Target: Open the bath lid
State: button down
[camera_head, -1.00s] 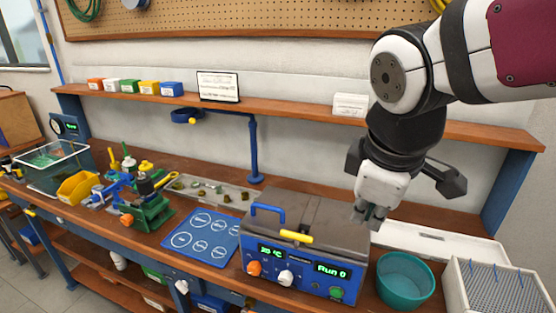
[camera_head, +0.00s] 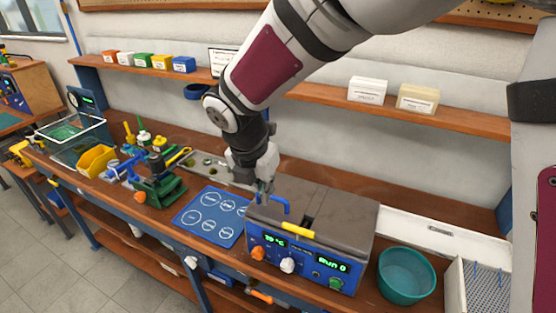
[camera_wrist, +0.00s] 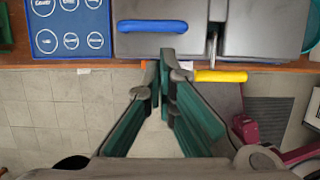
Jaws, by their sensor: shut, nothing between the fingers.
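The bath (camera_head: 300,262) is a blue box with a lit front panel at the bench's front edge. Its dark grey lid (camera_head: 335,212) lies flat on top, closed. A blue handle (camera_head: 286,206) stands at the lid's left part, and a yellow bar (camera_head: 298,230) sits at its front edge. My gripper (camera_head: 262,190) is shut and empty, pointing down close to the blue handle. In the wrist view, my gripper's fingertips (camera_wrist: 163,60) lie just below the blue handle (camera_wrist: 152,27) in the picture, left of the yellow bar (camera_wrist: 222,76). I cannot tell whether they touch the handle.
A blue mat with white circles (camera_head: 207,216) lies left of the bath. A teal bowl (camera_head: 405,275) and a white tray (camera_head: 432,236) are on its right. A shelf (camera_head: 440,117) runs along the wall behind. A green device (camera_head: 160,190) stands further left.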

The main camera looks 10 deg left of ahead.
aim_at(273, 213)
jog(key=b+x, duration=0.3)
jog(key=x, duration=0.4)
jog(key=shift+w+d+f, duration=0.1)
jog(key=shift+f, duration=0.2)
jog(key=shift+r, duration=0.15)
